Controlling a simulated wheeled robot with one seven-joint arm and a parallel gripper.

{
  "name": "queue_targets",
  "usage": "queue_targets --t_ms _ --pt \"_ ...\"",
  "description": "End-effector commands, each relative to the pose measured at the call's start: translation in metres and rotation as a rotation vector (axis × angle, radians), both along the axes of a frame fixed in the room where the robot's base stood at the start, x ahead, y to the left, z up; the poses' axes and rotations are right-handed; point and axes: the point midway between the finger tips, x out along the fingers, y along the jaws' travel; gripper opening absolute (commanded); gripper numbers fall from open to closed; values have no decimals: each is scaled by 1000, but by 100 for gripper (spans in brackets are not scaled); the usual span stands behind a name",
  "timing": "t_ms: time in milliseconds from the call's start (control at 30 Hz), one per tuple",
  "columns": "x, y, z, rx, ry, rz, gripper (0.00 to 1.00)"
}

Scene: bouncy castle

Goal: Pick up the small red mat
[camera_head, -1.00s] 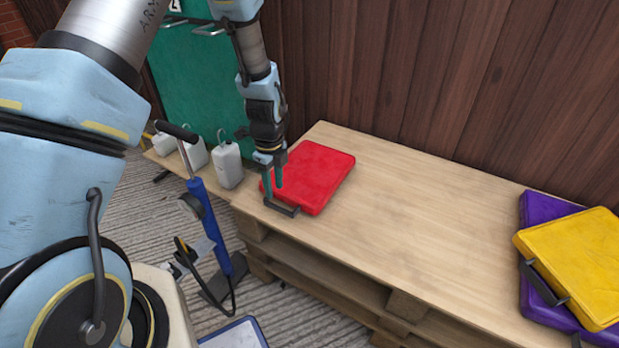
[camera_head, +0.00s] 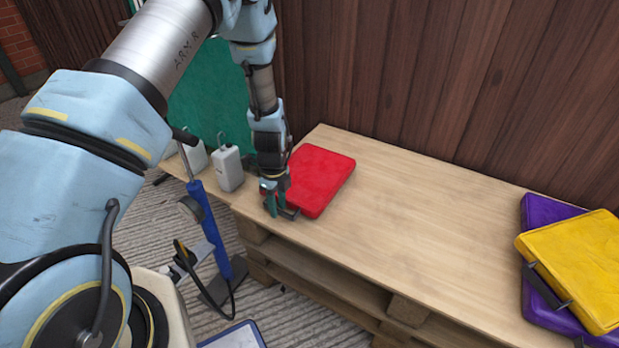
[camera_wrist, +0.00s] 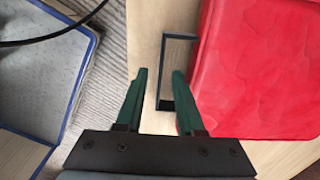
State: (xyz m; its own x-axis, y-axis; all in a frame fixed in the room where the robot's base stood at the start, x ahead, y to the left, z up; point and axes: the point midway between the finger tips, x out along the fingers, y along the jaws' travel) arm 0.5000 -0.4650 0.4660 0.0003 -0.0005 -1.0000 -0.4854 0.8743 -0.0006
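The small red mat (camera_head: 320,180) lies flat at the left end of the wooden pallet table. Its dark handle (camera_head: 291,214) sticks out from the front left edge. My gripper (camera_head: 276,210) is at that handle and hides part of it and of the mat's left side. In the wrist view the mat (camera_wrist: 265,70) fills the right side, and the handle loop (camera_wrist: 180,37) is seen whole except behind a finger. My gripper (camera_wrist: 158,75) is open there. The handle's outer bar shows between the two green fingers, with the right finger across the loop's opening. I cannot tell whether the fingers touch it.
A purple mat (camera_head: 535,212) with a yellow mat (camera_head: 580,262) on it lies at the table's right end. The table's middle (camera_head: 430,220) is clear. A wooden wall is behind.

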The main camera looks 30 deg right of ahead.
Motion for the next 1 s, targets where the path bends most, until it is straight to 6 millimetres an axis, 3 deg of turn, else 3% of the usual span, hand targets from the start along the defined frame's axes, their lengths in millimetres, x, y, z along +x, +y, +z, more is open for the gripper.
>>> queue_targets --t_ms 33,300,1000 --pt "0 0 0 0 0 0 30" --pt "0 0 0 0 0 0 0" --pt "0 0 0 0 0 0 0"
